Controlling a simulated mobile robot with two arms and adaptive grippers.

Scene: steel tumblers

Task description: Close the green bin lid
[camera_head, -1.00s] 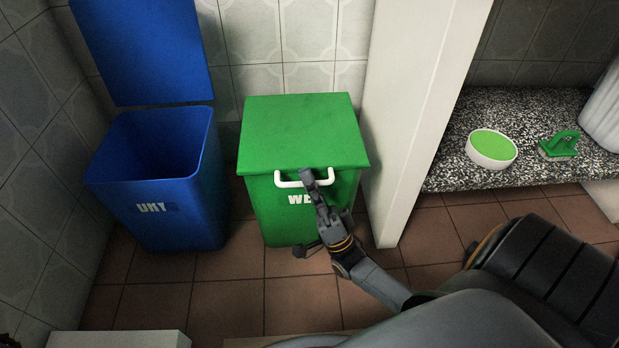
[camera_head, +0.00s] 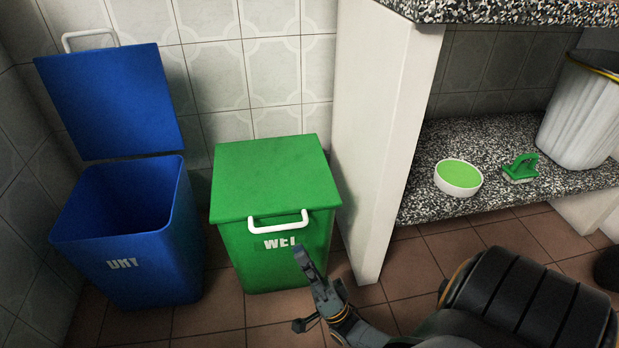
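The green bin (camera_head: 285,262) stands on the tiled floor against the wall, with letters on its front. Its green lid (camera_head: 270,178) lies flat over the top, down on the bin, with a white handle (camera_head: 278,223) at its front edge. My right gripper (camera_head: 302,258) is in front of the bin, below and slightly right of the handle, apart from it. It holds nothing that I can see; its fingers are seen edge-on, so their opening is unclear. My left gripper is out of view.
A blue bin (camera_head: 135,240) with its lid (camera_head: 112,100) raised stands to the left. A white partition (camera_head: 375,140) stands close on the right.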

